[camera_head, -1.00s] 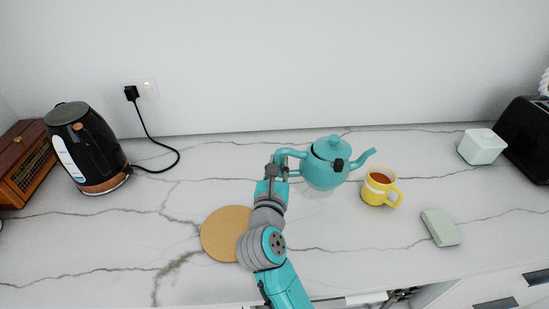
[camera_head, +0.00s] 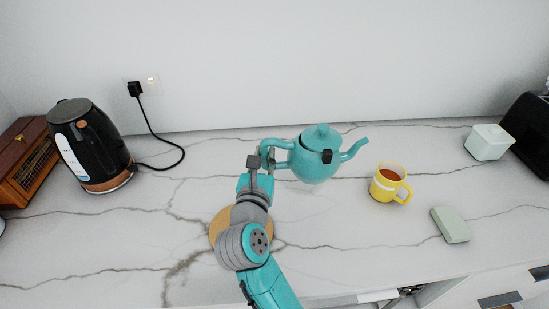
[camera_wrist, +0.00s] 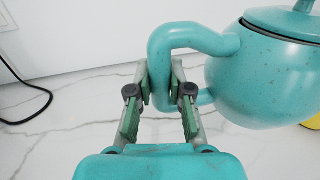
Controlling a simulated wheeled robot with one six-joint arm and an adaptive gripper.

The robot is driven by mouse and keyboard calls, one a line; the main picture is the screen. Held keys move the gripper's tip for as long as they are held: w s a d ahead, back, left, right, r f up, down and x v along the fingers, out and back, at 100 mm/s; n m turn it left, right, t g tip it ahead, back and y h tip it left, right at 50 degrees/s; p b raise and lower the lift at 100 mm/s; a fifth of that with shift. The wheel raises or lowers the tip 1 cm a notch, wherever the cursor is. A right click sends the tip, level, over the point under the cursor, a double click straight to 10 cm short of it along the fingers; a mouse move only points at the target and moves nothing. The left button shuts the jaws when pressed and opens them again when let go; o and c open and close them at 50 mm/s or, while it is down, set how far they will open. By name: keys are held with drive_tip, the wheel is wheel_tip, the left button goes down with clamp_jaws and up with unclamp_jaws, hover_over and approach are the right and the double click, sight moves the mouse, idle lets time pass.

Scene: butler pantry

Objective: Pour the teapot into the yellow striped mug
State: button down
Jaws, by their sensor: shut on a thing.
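The teal teapot (camera_head: 313,160) hangs above the counter, nearly upright, with its spout pointing right towards the mug. Its handle and body also show in the wrist view (camera_wrist: 262,75). My gripper (camera_head: 262,160) is shut on the teapot's handle at its left side; in the wrist view my gripper's fingers (camera_wrist: 160,88) stand on both sides of the handle. The yellow striped mug (camera_head: 381,188) stands upright on the counter to the right of the teapot, handle to the right, with brown liquid inside. The spout tip is left of and behind the mug, apart from it.
A round cork mat (camera_head: 222,222) lies partly under my arm. A black kettle (camera_head: 92,150) with a cord and a wooden box (camera_head: 28,160) stand at left. A pale green block (camera_head: 450,225), a white box (camera_head: 488,142) and a black appliance (camera_head: 530,130) are at right.

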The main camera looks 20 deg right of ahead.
drive_tip(key=shift+w+a+r, duration=0.25)
drive_tip(key=shift+a, duration=0.35)
drive_tip(key=shift+w+a+r, duration=0.2)
drive_tip(key=shift+a+r, duration=0.05)
drive_tip(key=shift+a, duration=0.4)
drive_tip(key=shift+w+a+r, duration=0.25)
drive_tip(key=shift+a, duration=0.45)
